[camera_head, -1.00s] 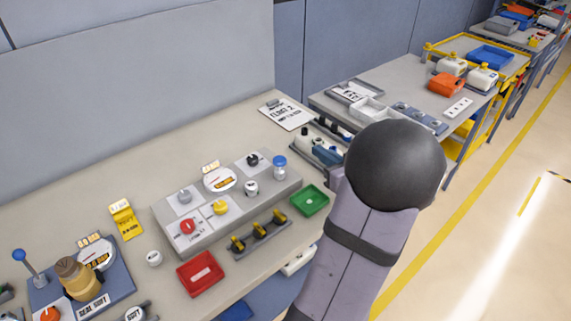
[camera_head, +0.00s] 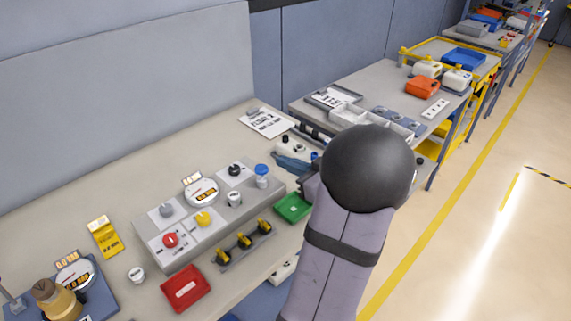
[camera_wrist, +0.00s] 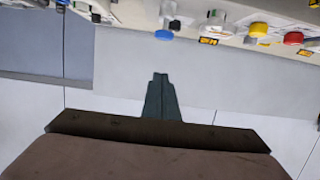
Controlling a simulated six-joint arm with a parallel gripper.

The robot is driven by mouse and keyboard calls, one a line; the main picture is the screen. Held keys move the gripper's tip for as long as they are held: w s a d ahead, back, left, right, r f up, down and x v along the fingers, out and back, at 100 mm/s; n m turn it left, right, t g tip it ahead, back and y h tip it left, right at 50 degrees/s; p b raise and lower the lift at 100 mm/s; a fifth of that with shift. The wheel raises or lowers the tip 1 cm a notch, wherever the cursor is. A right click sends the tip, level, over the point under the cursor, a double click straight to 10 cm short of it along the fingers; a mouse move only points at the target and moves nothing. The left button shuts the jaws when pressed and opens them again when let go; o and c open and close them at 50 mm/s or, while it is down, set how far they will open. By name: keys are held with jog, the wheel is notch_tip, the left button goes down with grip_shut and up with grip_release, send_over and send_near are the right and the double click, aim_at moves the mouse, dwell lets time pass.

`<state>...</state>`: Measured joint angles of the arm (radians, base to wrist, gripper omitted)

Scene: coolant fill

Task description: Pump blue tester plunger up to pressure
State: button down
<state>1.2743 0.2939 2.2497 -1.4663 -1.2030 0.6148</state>
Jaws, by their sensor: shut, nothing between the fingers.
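My gripper (camera_head: 280,161) is shut and empty. It pokes out left of my dark wrist, beyond the right end of the grey console. In the wrist view the closed fingers (camera_wrist: 161,76) point at bare surface, apart from a blue cap (camera_wrist: 163,34). In the head view, a short blue-capped cylinder (camera_head: 262,170) stands at the console's right end. The tester (camera_head: 75,275) with a display and brass fitting is at the lower left. A thin rod (camera_head: 12,300) beside it is cut by the frame edge; its top is not clearly visible. I cannot tell which piece is the tester plunger.
The grey console (camera_head: 205,220) carries knobs and a gauge. A red tray (camera_head: 185,288) and green tray (camera_head: 293,208) lie in front, with a rack of yellow-topped parts (camera_head: 243,244) between. A yellow tag (camera_head: 104,236) stands left. Another table (camera_head: 385,80) stands behind right.

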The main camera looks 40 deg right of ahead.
jog(key=p, duration=0.1)
send_over(266, 173)
jog(key=s, duration=0.1)
jog(key=f, duration=0.2)
jog(key=shift+w+f+p, duration=0.15)
jog(key=shift+f+p, duration=0.4)
jog(key=shift+f, duration=1.45)
notch_tip(266, 173, down, 3)
jog(key=shift+f+b, duration=0.1)
jog(key=shift+b, duration=0.95)
jog(key=shift+r, duration=0.2)
